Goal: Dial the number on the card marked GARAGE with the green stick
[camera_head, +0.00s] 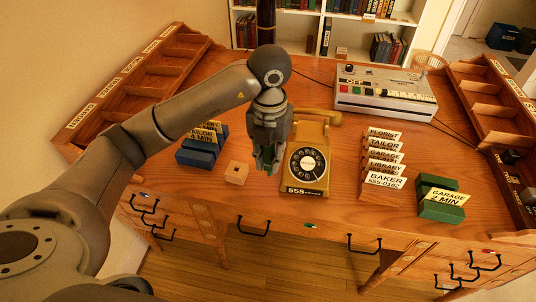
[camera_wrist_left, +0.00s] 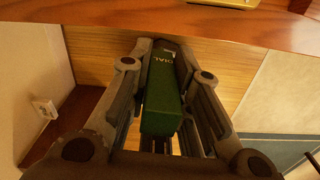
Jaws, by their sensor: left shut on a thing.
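The mustard-yellow rotary telephone (camera_head: 318,187) sits in the middle of the desk, with its black dial (camera_head: 307,164) facing up. My left gripper (camera_head: 268,165) hangs just left of the dial, shut on the green stick, apparently clear of the phone. The green stick (camera_wrist_left: 160,98), lettered DIAL, lies between its fingers in the left wrist view; the gripper (camera_wrist_left: 155,60) hides part of it. The GARAGE card (camera_head: 384,157) stands in a wooden rack right of the phone; its number is mostly covered by the LIBRARY card. My right gripper is out of view.
A small wooden block (camera_head: 237,172) and a blue card holder (camera_head: 197,154) stand left of the phone. A green holder (camera_head: 441,211) carries a card reading GARAGE 2 MIN at right. A grey machine (camera_head: 385,93) is behind. Sorting trays flank the desk.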

